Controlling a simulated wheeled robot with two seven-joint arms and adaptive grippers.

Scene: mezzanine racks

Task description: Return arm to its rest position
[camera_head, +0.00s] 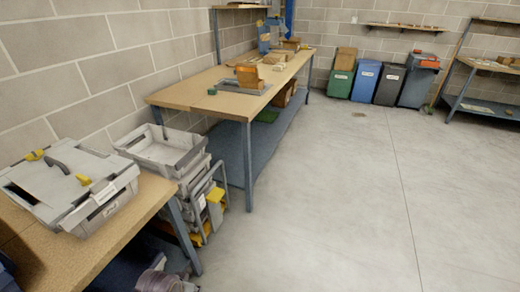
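Neither of my grippers and no part of my arms shows in the head view. The task names no other object. Nearest to me, a grey toolbox (72,182) with yellow latches and a dark handle sits closed on a wooden workbench (130,232) at the lower left.
A grey open tray (165,147) tops a stack of bins beside the bench. A long workbench (205,97) runs along the left wall. Green (342,82), blue (365,80) and black (389,84) bins stand at the back. The concrete floor (330,190) is clear.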

